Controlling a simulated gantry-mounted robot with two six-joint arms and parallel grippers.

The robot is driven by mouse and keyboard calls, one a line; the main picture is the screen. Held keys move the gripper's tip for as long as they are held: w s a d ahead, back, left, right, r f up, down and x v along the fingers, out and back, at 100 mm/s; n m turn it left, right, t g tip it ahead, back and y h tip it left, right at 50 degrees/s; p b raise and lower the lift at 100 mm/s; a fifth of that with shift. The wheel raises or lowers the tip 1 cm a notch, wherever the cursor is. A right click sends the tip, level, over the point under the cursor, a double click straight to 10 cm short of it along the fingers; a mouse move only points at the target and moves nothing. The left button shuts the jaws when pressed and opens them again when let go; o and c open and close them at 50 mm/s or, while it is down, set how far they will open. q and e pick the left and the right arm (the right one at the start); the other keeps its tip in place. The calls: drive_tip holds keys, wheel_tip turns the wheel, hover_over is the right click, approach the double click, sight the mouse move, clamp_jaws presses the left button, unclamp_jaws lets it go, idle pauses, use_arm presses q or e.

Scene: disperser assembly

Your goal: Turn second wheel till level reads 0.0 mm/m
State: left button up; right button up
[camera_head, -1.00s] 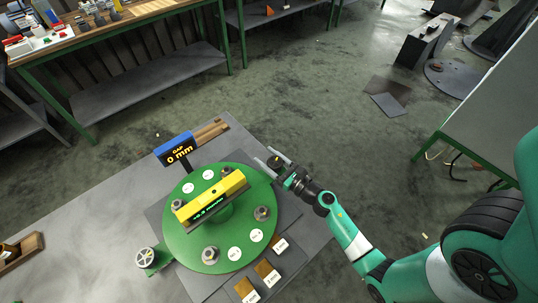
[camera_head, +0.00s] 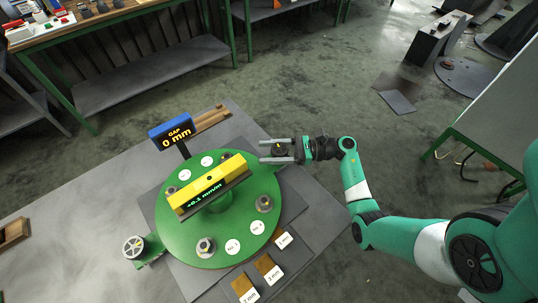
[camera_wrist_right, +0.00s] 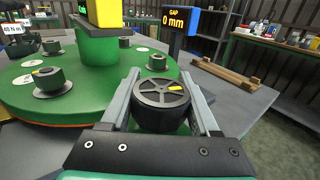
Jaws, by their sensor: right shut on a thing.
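The second wheel, a dark spoked handwheel with a yellow mark (camera_wrist_right: 162,94), sits at the right edge of the green round plate (camera_head: 180,240). It also shows in the head view (camera_head: 279,149). My right gripper (camera_head: 264,150) is shut on this wheel, one finger on each side of the rim. The yellow level (camera_head: 207,183) lies across the middle of the plate, and its green display seems to read +0.1 mm/m. A first wheel (camera_head: 134,247), pale and spoked, stands at the plate's left edge. My left gripper is not in view.
A blue gap display (camera_head: 174,133) reads 0 mm behind the plate. Nuts such as this one (camera_head: 205,247) stand around the plate. Wooden shim pieces with labels (camera_head: 268,268) lie in front. A wooden holder (camera_head: 210,119) lies at the back.

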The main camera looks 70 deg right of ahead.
drive_tip(key=shift+a+f+n+g+y+b, duration=0.15)
drive_tip(key=shift+n+g+y+b, duration=0.3)
drive_tip(key=shift+y, duration=0.25)
drive_tip(key=o, duration=1.4)
drive_tip(key=v, duration=1.1)
drive_tip(key=shift+s, duration=0.3)
